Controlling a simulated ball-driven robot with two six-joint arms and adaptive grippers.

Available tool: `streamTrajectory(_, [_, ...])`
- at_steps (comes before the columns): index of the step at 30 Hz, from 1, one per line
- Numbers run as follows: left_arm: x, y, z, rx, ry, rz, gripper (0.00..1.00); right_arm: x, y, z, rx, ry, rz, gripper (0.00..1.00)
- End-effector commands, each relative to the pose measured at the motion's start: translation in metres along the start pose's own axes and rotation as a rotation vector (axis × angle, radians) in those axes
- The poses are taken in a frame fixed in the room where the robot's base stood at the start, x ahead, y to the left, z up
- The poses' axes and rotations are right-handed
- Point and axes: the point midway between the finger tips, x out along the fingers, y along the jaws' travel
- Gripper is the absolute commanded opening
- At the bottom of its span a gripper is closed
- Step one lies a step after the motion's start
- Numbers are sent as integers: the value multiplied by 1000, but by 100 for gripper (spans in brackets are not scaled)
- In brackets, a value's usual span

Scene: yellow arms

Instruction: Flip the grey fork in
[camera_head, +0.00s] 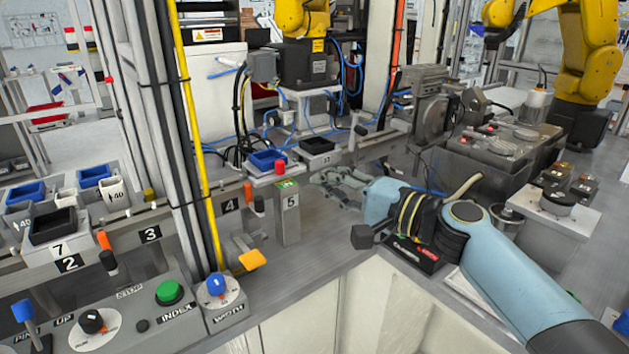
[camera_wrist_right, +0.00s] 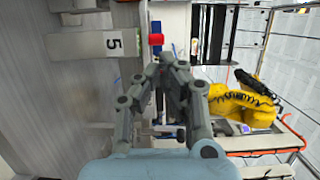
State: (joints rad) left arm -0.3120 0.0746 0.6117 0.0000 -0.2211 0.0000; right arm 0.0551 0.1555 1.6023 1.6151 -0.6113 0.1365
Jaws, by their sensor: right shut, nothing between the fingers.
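My right gripper (camera_head: 328,180) is in the middle of the head view, just right of the grey post marked 5 (camera_head: 291,222). Its fingers come together and hold nothing. In the right wrist view the closed fingertips (camera_wrist_right: 174,66) point toward the top, right of the post with the 5 (camera_wrist_right: 90,44) and near its red button (camera_wrist_right: 155,39). I cannot pick out the grey fork with certainty. My left gripper is not in view.
Blue and black bins (camera_head: 268,159) stand behind the post. A grey machine vise (camera_head: 420,98) is behind the gripper. A control panel with a green button (camera_head: 169,291) is at lower left.

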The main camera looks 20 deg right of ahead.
Motion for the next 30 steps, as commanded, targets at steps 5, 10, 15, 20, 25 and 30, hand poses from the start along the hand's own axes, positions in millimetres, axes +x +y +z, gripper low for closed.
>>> streamTrajectory(5, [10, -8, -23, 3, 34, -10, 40, -32, 4, 0, -3, -1, 4, 0])
streamTrajectory(10, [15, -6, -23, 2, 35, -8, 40, -52, 2, 0, -2, -1, 3, 0])
streamTrajectory(15, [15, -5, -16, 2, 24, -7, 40, -57, 0, 0, 0, -1, 1, 0])
streamTrajectory(20, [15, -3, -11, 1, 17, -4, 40, -57, 0, 0, 0, -1, 1, 0])
streamTrajectory(25, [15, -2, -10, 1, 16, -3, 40, -57, 0, 0, 0, -1, 1, 0])
streamTrajectory(30, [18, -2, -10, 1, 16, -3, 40, -59, 6, 2, 5, 0, 6, 0])
